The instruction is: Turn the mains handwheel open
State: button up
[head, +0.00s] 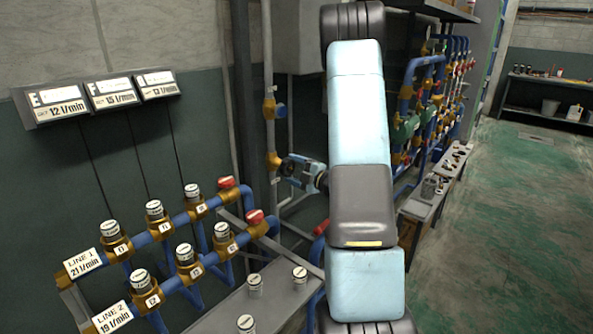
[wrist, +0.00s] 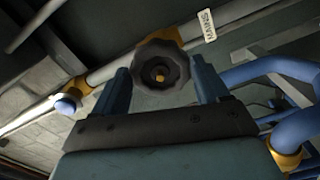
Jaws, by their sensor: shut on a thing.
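A white label reading MAINS (wrist: 208,25) is on the pale pipe behind the wheel. In the head view my gripper (head: 287,168) reaches left to the brass fitting (head: 273,160) on the vertical pipe. The wheel itself is hidden there by the gripper.
Above the fitting is another valve with a blue part (head: 277,110). Two manifold lines with labelled valves (head: 117,243) and red knobs stand at lower left. Three flow displays (head: 100,95) are on the wall. A bench (head: 270,300) is below. The green floor (head: 520,210) at right is clear.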

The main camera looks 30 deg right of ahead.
jog(key=n, duration=0.4)
jog(key=shift+d, duration=0.2)
jog(key=o, duration=0.8)
jog(key=shift+o, duration=1.2)
jog(key=shift+a, duration=0.1)
jog(key=shift+s, duration=0.1)
jog(key=v, duration=0.6)
jog(key=shift+s, duration=0.4)
